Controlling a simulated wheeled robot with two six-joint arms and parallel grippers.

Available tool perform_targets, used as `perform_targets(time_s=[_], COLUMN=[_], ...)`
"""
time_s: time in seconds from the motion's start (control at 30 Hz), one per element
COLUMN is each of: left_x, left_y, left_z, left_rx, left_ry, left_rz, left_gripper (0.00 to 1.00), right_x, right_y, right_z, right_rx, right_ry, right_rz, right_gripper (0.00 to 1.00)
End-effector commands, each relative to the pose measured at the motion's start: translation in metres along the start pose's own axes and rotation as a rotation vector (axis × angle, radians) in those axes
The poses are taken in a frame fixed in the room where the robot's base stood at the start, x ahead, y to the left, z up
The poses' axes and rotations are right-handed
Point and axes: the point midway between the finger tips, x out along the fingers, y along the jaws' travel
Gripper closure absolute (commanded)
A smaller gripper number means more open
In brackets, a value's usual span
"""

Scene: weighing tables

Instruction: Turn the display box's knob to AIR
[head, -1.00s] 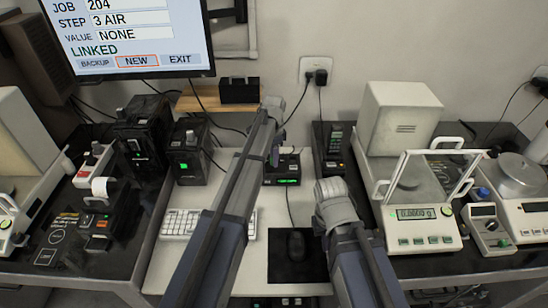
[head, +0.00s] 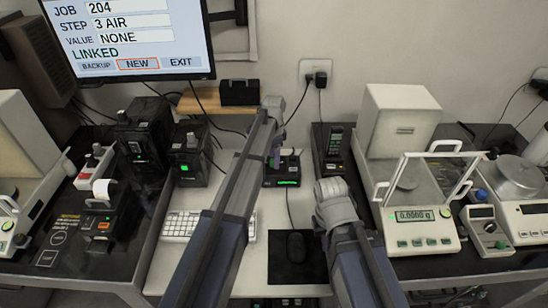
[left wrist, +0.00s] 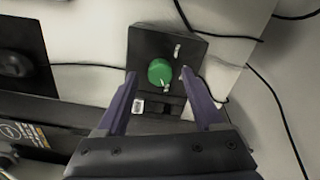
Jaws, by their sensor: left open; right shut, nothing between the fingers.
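The display box (head: 272,172) is a small black box with a lit green readout, standing at the back of the white desk. Its round green knob (left wrist: 160,71) shows in the left wrist view, with a pale pointer mark near its lower edge. My left gripper (left wrist: 158,74) is open, with one dark finger on each side of the knob; contact cannot be told. In the head view my left arm (head: 240,170) covers part of the box. My right gripper (head: 331,190) is shut and empty, right of the box; its fingertips are hard to see.
A monitor (head: 130,35) reads STEP 3 AIR, VALUE NONE, LINKED. A black mouse (head: 296,246) lies on its pad in front of the box. A keyboard (head: 180,226) is to the left.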

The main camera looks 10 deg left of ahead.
Motion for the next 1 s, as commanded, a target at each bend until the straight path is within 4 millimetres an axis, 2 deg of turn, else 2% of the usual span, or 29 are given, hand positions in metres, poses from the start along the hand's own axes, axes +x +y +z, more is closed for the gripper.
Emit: perform_targets(time_s=[0.03,0.3,0.5,1.0], left_x=[-0.010,-0.045,-0.066,-0.068], left_y=[0.000,0.000,0.000,0.000], left_z=[0.000,0.000,0.000,0.000], left_rx=[0.000,0.000,0.000,0.000], left_ry=[0.000,0.000,0.000,0.000], left_rz=[0.000,0.000,0.000,0.000], left_gripper=[0.31,0.31,0.31,0.31], right_x=[-0.010,-0.045,-0.065,-0.067], right_y=[0.001,0.004,0.006,0.006], right_z=[0.001,0.003,0.004,0.004], right_rx=[0.000,0.000,0.000,0.000], right_ry=[0.000,0.000,0.000,0.000], right_rz=[0.000,0.000,0.000,0.000], right_gripper=[1.00,1.00,1.00,1.00])
